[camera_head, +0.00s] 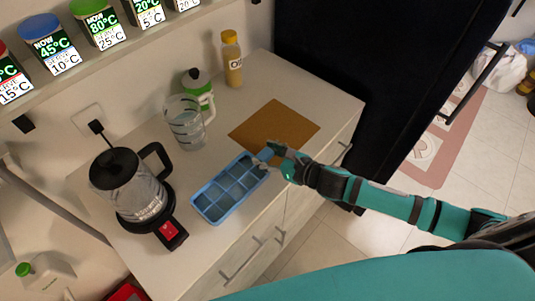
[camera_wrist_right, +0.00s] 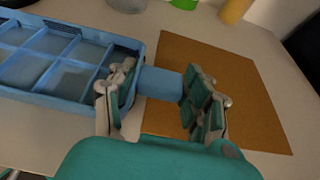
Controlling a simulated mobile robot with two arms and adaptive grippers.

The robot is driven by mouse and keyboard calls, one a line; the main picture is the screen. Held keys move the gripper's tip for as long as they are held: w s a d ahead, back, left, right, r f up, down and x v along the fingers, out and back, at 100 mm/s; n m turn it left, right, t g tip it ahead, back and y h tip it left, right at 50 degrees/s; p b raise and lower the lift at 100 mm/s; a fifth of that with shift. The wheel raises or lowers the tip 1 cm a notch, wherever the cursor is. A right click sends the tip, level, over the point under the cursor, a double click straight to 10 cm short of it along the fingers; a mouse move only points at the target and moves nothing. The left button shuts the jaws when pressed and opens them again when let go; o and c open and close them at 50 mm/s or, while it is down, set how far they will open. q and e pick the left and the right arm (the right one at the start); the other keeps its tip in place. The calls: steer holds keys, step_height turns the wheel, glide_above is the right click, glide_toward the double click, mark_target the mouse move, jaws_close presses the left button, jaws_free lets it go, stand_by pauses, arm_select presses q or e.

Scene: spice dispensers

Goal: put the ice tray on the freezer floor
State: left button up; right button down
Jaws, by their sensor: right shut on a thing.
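The blue ice tray (camera_head: 228,190), with open square compartments, lies on the white counter. The tray looks level and seems to rest on the counter. A tall black appliance (camera_head: 375,60) stands at the counter's far right end. No freezer floor is in view. My left gripper is not in view.
A brown board (camera_head: 274,128) lies right beside the tray. A kettle (camera_head: 130,185) on its base stands left of it, and a clear jug (camera_head: 186,122) behind. A green-and-white bottle (camera_head: 199,90) and a yellow bottle (camera_head: 231,58) stand at the back. Drawer handles line the counter front.

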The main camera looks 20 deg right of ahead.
steer(key=c, duration=0.6)
jaws_free()
steer(key=shift+o, duration=0.2)
steer(key=b+v, duration=0.2)
steer(key=v, duration=0.9)
steer(key=shift+s, duration=0.3)
steer(key=shift+o, duration=0.7)
steer(key=shift+s+d+r, duration=0.15)
steer(key=shift+r, duration=0.1)
